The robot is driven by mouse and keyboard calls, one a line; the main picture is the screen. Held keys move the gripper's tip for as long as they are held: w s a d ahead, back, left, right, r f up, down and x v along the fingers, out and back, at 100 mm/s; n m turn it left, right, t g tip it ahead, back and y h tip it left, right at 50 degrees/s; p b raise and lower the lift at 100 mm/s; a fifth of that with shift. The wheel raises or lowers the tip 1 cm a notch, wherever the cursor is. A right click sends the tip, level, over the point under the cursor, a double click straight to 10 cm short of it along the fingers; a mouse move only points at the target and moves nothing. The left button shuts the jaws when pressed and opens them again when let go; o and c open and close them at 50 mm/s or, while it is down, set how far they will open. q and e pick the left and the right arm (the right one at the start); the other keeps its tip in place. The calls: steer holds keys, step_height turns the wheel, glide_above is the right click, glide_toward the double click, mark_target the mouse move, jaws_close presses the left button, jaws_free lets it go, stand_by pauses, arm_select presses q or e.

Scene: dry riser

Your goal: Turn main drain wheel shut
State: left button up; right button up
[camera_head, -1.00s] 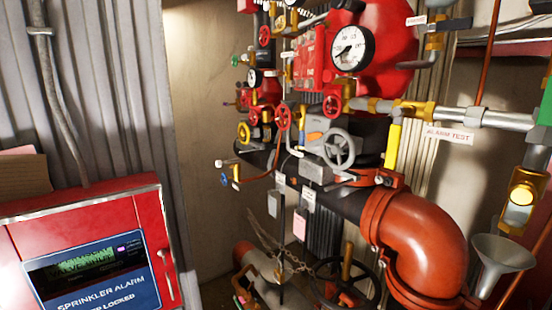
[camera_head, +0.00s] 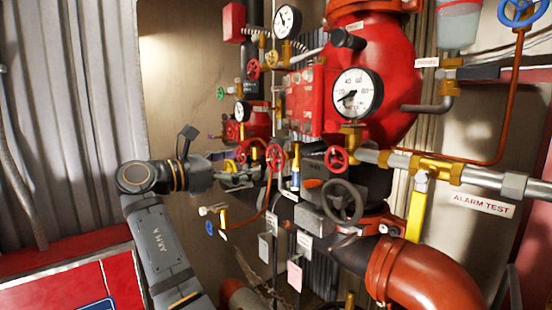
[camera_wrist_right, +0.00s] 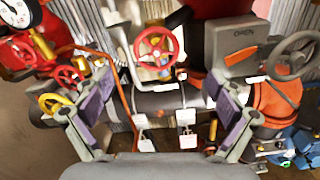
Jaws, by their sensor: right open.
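Several handwheels sit on the pipework; no readable label tells me which is the main drain wheel. A red handwheel (camera_head: 275,158) is just past my right gripper (camera_head: 248,174) in the head view. In the wrist view a red handwheel (camera_wrist_right: 155,45) shows ahead of the right gripper (camera_wrist_right: 161,84), between and beyond its spread fingers. The gripper is open and empty. A yellow handwheel (camera_wrist_right: 56,106) lies beside the left finger. A grey handwheel (camera_wrist_right: 296,57) is at the right, by a box marked OPEN. My left gripper is not in view.
Another red handwheel (camera_head: 336,159) sits under a pressure gauge (camera_head: 357,93). A yellow lever (camera_head: 416,211), a thick orange pipe (camera_head: 425,275) and hanging tags (camera_head: 294,275) crowd the right. A red alarm cabinet (camera_head: 70,280) is at lower left. Bare wall (camera_head: 180,95) lies behind my arm.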

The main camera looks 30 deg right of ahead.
mark_target(273, 157)
steer(key=d+p, duration=0.1)
steer(key=d, duration=0.2)
steer(key=d+p, duration=0.2)
steer(key=d, duration=0.1)
steer(key=w+d+p, duration=0.1)
steer(key=d+p, duration=0.1)
steer(key=d, duration=0.2)
steer(key=shift+w+d, duration=0.1)
steer(key=shift+w+d+f, duration=0.1)
steer(key=shift+d+f, duration=0.1)
steer(key=shift+d, duration=0.3)
steer(key=shift+w+f, duration=0.1)
steer(key=shift+a, duration=0.1)
steer(key=shift+c, duration=0.5)
steer(key=c, duration=1.1)
